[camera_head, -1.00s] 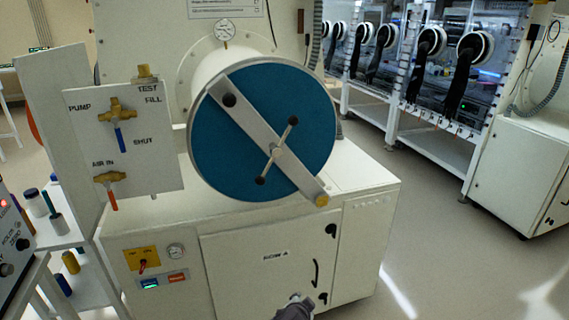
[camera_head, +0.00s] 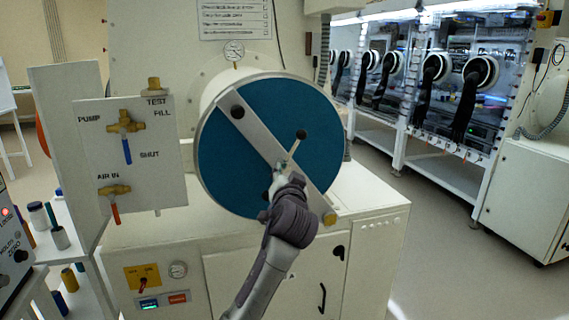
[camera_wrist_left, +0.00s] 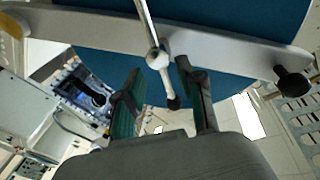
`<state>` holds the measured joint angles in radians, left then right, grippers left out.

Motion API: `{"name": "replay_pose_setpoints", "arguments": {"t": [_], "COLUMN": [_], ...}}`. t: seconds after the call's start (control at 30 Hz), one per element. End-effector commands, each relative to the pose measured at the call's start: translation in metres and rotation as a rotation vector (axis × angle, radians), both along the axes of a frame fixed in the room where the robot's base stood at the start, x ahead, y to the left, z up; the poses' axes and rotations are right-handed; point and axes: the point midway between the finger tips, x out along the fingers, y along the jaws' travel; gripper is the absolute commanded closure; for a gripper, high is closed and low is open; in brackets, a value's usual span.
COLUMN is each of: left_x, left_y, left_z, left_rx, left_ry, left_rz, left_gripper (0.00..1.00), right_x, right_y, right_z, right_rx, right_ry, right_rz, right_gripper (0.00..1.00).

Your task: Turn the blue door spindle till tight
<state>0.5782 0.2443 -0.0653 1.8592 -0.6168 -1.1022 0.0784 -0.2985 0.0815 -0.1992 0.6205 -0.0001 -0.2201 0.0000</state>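The round blue door (camera_head: 240,165) faces me on the antechamber, with a pale bar running diagonally across it. The spindle (camera_head: 296,144) is a thin silver cross rod at the bar's middle. Contact cannot be told. My right gripper is not in view.
A valve panel (camera_head: 165,178) with a blue and a red-orange lever stands left of the door. The white cabinet (camera_head: 375,225) is below. Gloveboxes (camera_head: 440,85) stand back right, with open floor before them.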

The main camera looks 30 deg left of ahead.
Motion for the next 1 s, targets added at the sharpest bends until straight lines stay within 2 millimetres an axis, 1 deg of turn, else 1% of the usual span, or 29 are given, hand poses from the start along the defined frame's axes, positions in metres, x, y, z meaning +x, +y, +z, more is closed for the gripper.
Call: {"name": "replay_pose_setpoints", "arguments": {"t": [0.03,0.1,0.3,0.5,0.73,0.77,0.9,0.97,1.0], "left_x": [0.009,0.020,0.043,0.051,0.051,0.051,0.051,0.051,0.051], "left_y": [0.008,0.015,0.032,0.038,0.038,0.038,0.038,0.038,0.038], "left_z": [0.002,0.002,0.001,0.000,-0.001,-0.001,-0.001,-0.001,-0.001], "left_rx": [0.001,0.001,0.001,0.000,-0.001,-0.001,-0.001,-0.001,-0.001], "left_ry": [0.003,0.001,0.002,0.000,0.001,0.001,0.001,0.001,0.001], "left_rz": [0.003,0.001,0.000,-0.001,-0.002,-0.002,-0.002,-0.002,-0.002], "left_gripper": [0.62,0.62,0.62,0.62,0.62,0.65,0.88,0.98,1.00], "right_x": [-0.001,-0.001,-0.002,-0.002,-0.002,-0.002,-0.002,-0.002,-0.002], "right_y": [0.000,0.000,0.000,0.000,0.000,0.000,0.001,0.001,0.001], "right_z": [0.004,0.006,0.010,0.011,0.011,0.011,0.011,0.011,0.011], "right_rx": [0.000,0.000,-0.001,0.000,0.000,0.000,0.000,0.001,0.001], "right_ry": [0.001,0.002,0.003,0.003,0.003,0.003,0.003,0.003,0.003], "right_rz": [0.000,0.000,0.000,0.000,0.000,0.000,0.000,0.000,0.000], "right_gripper": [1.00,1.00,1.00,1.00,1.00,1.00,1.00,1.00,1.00]}}
